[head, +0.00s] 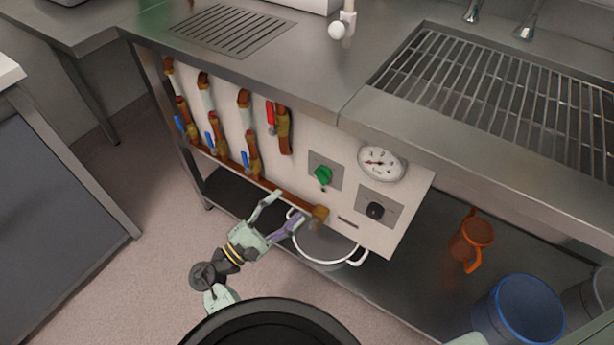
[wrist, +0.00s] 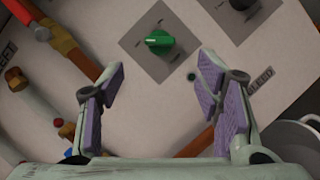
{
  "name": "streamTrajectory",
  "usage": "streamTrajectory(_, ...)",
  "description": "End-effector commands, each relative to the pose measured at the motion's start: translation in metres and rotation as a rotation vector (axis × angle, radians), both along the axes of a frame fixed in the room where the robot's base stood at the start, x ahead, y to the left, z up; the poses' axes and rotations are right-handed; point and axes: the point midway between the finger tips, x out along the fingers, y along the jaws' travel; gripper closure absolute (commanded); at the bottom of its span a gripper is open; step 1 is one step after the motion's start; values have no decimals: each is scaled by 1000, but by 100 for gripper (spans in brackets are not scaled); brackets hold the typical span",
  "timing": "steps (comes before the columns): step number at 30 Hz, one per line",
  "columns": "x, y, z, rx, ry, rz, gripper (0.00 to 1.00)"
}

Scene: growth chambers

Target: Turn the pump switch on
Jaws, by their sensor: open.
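A white control panel (head: 302,165) hangs under the steel counter. It carries a green knob (head: 323,175) on a grey square plate and a black knob (head: 375,210) on another plate to its lower right. No readable label tells which one is the pump switch. In the wrist view the green knob (wrist: 160,42) lies ahead between the fingertips, its grip nearly level in the picture. The black knob (wrist: 241,3) is cut off at the top edge. My gripper (head: 288,205) is open and empty, in front of the panel's lower part, below the green knob; it also shows in the wrist view (wrist: 160,75).
A dial gauge (head: 381,162) sits above the black knob. A red-handled valve (head: 271,114) and several blue-handled valves are on pipes to the left. A white-rimmed pot (head: 345,262), an orange jug (head: 470,242) and a blue bucket (head: 520,312) stand low under the counter.

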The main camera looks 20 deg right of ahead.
Motion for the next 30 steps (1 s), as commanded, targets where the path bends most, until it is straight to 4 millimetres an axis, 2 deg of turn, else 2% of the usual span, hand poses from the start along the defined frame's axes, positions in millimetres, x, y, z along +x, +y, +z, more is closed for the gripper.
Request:
streamTrajectory(9, 21, -53, 19, 3, -4, -2, 42)
streamTrajectory(15, 32, -78, 26, 4, -3, 1, 42)
streamTrajectory(21, 36, -88, 27, 6, -3, 3, 42)
streamTrajectory(28, 36, -88, 27, 5, -4, 4, 42)
streamTrajectory(30, 36, -88, 27, 5, -4, 4, 45)
